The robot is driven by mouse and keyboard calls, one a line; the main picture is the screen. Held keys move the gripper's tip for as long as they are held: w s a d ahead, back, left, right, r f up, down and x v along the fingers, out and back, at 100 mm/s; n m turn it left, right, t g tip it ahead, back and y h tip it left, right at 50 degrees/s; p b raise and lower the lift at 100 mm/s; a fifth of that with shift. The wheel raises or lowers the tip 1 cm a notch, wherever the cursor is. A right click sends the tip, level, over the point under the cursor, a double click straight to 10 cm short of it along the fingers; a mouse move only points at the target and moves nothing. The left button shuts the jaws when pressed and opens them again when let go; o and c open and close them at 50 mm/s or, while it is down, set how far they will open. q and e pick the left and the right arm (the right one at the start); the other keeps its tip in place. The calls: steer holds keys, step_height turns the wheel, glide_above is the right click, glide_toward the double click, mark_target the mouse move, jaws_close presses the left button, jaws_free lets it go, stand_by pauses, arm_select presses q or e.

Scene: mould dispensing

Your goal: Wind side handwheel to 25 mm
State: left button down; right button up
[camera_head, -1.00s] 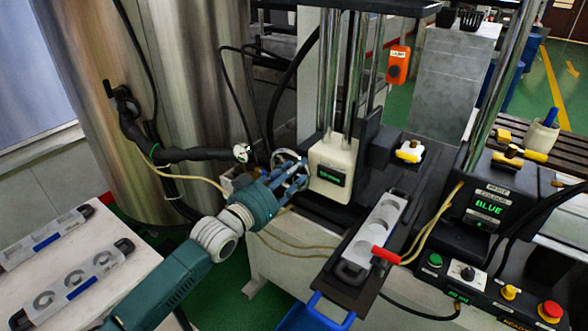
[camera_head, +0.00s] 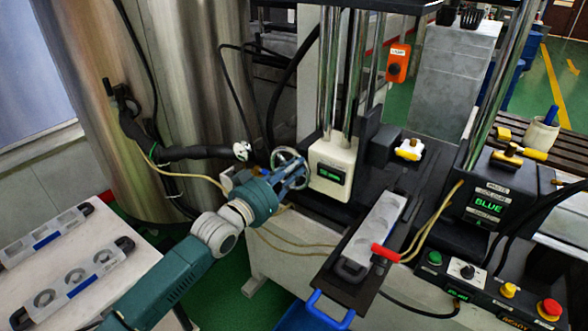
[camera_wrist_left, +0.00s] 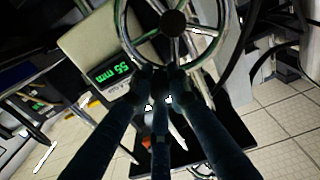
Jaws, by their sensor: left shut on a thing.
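The side handwheel (camera_head: 284,156) is a chromed spoked wheel on the left side of the pale display housing (camera_head: 331,155). In the left wrist view, the handwheel (camera_wrist_left: 173,24) has a dark hub and fills the top middle. My left gripper (camera_head: 299,177) reaches in from the left; its blue fingers are shut on the lower rim. The fingertips (camera_wrist_left: 160,82) meet at the rim in the left wrist view. The green digital display (camera_wrist_left: 113,74) appears to read 55 mm there; it is too small to read in the head view. My right gripper is out of view.
More moulds (camera_head: 75,275) lie on the white table at lower left. A black hose and cables run beside the steel tank (camera_head: 190,80), close to my left arm.

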mark_target(272, 159)
arm_select(q)
steer(key=w+a+n+b, duration=0.1)
steer(key=n, duration=0.3)
steer(key=w+a+n+b, duration=0.1)
steer(key=a+n, duration=0.1)
steer(key=n, duration=0.3)
steer(key=w+a+n+b, duration=0.2)
steer(key=n, duration=0.2)
steer(key=shift+a+r+n, duration=0.15)
steer(key=shift+a+n, duration=0.05)
steer(key=shift+n, duration=0.1)
steer(key=shift+w+a+f+n, duration=0.1)
steer(key=shift+a+f+n, duration=0.1)
steer(key=shift+n, duration=0.3)
steer(key=shift+w+a+f+n, duration=0.1)
steer(key=shift+a+n, duration=0.05)
steer(key=shift+n, duration=0.35)
steer(key=n, duration=0.2)
steer(key=shift+w+a+f+n+b, duration=0.3)
steer(key=shift+a+f, duration=0.1)
steer(key=n, duration=0.1)
steer(key=f+n, duration=0.1)
steer(key=a+n, duration=0.1)
steer(key=shift+w+f+n, duration=0.25)
steer(key=shift+w+n, duration=0.05)
steer(key=shift+f+n, duration=0.4)
steer(key=shift+n, duration=0.3)
steer(key=shift+w, duration=0.1)
